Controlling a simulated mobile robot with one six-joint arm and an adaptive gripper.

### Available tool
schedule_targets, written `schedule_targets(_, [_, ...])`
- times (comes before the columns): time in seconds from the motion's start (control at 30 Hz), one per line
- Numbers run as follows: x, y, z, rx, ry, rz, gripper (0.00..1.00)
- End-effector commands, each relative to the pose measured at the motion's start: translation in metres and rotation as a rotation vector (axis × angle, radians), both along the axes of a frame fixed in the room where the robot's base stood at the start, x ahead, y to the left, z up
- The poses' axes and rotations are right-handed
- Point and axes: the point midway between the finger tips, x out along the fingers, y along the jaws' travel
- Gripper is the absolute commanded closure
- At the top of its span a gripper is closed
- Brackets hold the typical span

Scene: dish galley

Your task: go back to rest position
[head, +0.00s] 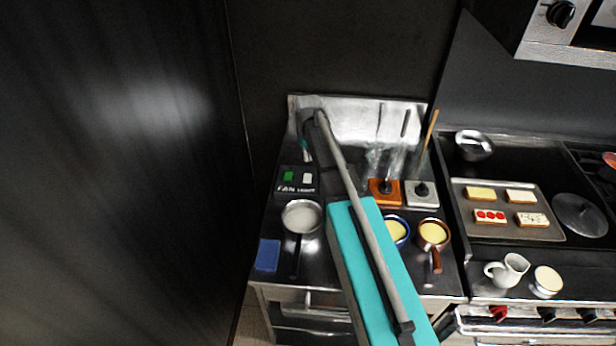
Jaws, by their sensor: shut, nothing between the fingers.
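My arm reaches from the bottom of the head view up over the steel counter (275,225). Its far end bends down near the steel backsplash (360,122). My gripper (307,158) is small and dark there, just behind the fan and light switch panel (297,179). It is shut and holds nothing. My forearm hides the middle of the counter.
A pan (301,216) and a blue block (267,255) are left of my arm. A blue-rimmed bowl (397,230) and copper pan (433,233) are right. The stove holds a toast tray (548,190), a lid (579,215) and a jug (508,270). A dark wall stands left.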

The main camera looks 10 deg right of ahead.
Motion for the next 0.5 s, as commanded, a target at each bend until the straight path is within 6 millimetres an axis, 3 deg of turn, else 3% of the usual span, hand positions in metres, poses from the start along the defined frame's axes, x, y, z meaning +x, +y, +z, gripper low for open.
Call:
schedule_targets(0.27, [-0.006, 0.0, -0.001, 0.0, 0.0, -0.004, 1.0])
schedule_targets(0.5, [-0.046, 0.002, -0.006, 0.0, 0.0, -0.034, 1.0])
